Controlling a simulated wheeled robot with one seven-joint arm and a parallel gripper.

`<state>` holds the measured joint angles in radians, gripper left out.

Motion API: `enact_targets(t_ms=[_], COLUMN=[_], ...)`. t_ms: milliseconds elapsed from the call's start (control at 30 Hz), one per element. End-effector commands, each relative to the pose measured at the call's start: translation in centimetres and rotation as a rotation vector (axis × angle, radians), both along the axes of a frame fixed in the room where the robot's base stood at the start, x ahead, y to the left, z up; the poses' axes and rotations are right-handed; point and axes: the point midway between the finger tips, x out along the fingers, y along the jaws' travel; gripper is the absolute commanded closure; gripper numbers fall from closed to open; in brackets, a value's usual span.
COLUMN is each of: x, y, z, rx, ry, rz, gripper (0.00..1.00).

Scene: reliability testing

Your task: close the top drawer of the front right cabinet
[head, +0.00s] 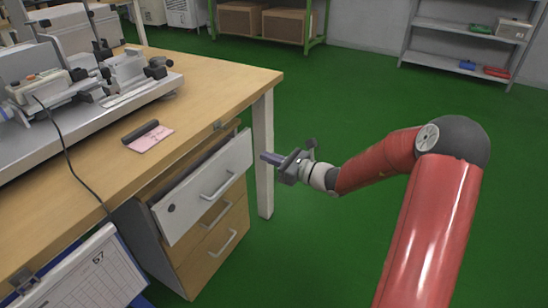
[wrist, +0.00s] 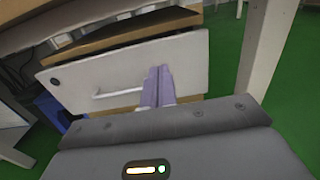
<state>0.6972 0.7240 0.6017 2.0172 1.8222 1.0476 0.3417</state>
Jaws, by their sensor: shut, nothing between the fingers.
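The cabinet (head: 188,262) stands under the wooden workbench. Its top drawer (head: 205,185) has a white front with a bar handle and is pulled out, with a dark gap showing behind the front. The drawer front (wrist: 120,68) and its handle (wrist: 118,93) also show in the wrist view. My gripper (head: 268,158) is shut and empty, just right of the drawer front's right end. In the wrist view my shut fingers (wrist: 158,85) overlap the right part of the drawer front; I cannot tell whether they touch it.
The lower drawers (head: 222,243) have wooden fronts and look shut. A bench leg (head: 263,150) stands close behind my gripper. The workbench (head: 225,85) carries equipment, a black object and a pink paper. A clipboard (head: 85,275) hangs at lower left.

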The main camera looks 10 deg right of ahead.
Motion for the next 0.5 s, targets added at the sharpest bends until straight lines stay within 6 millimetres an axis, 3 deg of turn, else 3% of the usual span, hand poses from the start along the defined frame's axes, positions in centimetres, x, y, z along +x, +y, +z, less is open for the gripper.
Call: enact_targets(t_ms=[200, 500], x=[2.9, 5.4], y=[3.9, 7.0], z=[0.1, 0.1], rx=[0.001, -0.003], ry=[-0.001, -0.002], rz=[0.004, 0.001], gripper=[1.00, 1.00])
